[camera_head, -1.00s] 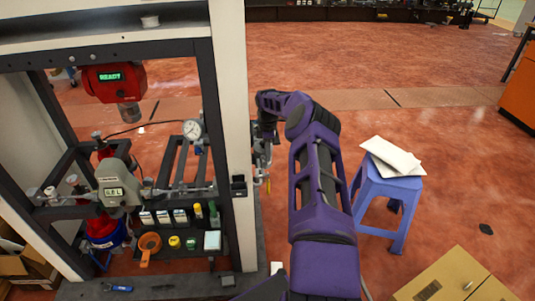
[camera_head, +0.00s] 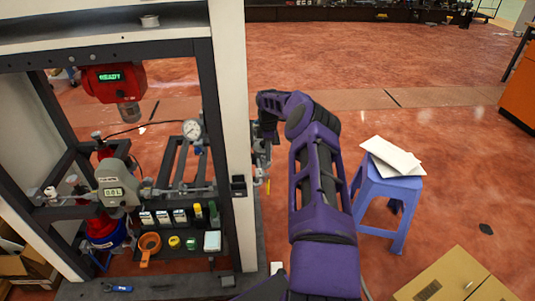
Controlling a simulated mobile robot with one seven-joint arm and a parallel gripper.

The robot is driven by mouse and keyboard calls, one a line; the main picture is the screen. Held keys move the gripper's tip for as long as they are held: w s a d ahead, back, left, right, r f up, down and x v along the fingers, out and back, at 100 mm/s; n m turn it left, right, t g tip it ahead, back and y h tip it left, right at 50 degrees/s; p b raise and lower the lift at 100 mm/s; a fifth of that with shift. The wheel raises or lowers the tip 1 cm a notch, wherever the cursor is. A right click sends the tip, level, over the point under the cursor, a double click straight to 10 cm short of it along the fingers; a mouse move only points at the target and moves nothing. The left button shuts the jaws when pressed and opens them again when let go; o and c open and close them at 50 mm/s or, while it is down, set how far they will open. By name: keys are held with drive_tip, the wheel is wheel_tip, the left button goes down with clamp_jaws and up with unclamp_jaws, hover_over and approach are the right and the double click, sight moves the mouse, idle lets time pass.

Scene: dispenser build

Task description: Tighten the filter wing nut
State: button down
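My purple arm reaches up from the bottom of the head view and bends left towards the right post of the dispenser frame (camera_head: 233,130). The end of my arm is at the post's right side, among small grey metal fittings (camera_head: 260,160). My gripper's fingertips cannot be made out there, and the post and my own wrist hide part of the area. I cannot pick out the filter or its wing nut.
Inside the frame are a red unit with a green display (camera_head: 114,82), a grey meter (camera_head: 115,190), a round gauge (camera_head: 192,129) and a shelf of small bottles (camera_head: 197,213). A blue stool (camera_head: 388,188) stands right of my arm. A cardboard box (camera_head: 445,280) is at the lower right.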

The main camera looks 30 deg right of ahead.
drive_tip(key=shift+w+a+f+m, duration=0.1)
drive_tip(key=shift+w+a+m, duration=0.05)
drive_tip(key=shift+a+m, duration=0.3)
drive_tip(key=shift+m+b, duration=0.25)
drive_tip(key=shift+b, duration=0.15)
drive_tip(key=m+b, duration=0.1)
drive_tip(key=m, duration=0.3)
drive_tip(key=shift+a, duration=0.15)
drive_tip(key=m, duration=0.2)
drive_tip(key=m+b, duration=0.1)
drive_tip(key=shift+s+a+m, duration=0.15)
drive_tip(key=shift+s+m, duration=0.05)
drive_tip(key=shift+m, duration=0.2)
drive_tip(key=m, duration=0.3)
drive_tip(key=shift+a+m, duration=0.15)
drive_tip(key=shift+m, duration=0.15)
drive_tip(key=m, duration=0.5)
drive_tip(key=shift+w+a+r, duration=0.1)
drive_tip(key=shift+a+r, duration=0.1)
drive_tip(key=shift+r, duration=0.05)
drive_tip(key=m, duration=0.4)
drive_tip(key=shift+w+m, duration=0.1)
drive_tip(key=shift+m, duration=0.2)
